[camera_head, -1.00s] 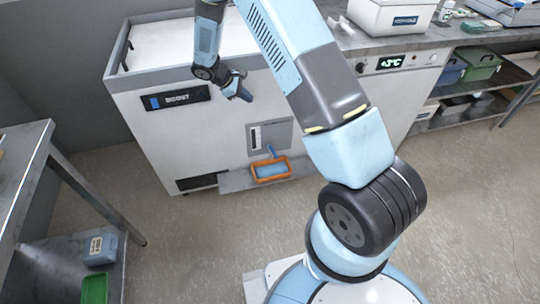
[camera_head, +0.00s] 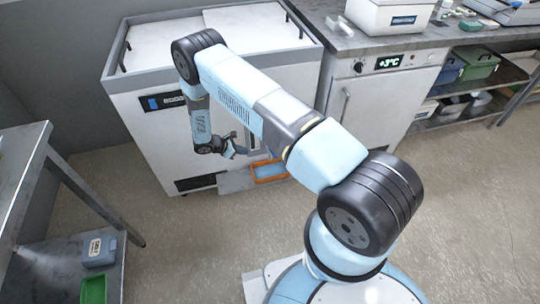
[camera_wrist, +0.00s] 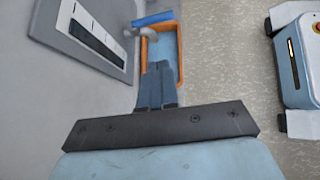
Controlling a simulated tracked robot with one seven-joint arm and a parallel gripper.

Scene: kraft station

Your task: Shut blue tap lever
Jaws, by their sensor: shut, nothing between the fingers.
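The blue tap lever (camera_wrist: 153,19) shows near the top of the wrist view as a short blue bar beside a pale spout (camera_wrist: 148,33). It is hidden behind my arm in the head view. My gripper (camera_wrist: 157,70) is shut and empty, its fingers pointing toward the tap with a gap between them and the lever. In the head view my gripper (camera_head: 240,152) hangs in front of the white cabinet (camera_head: 150,140), left of the tap area. An orange tray (camera_wrist: 180,62) with blue inside lies below the tap; it also shows in the head view (camera_head: 270,181).
A metal table (camera_head: 22,165) stands at the left. A counter with a white box (camera_head: 390,15) is at the right.

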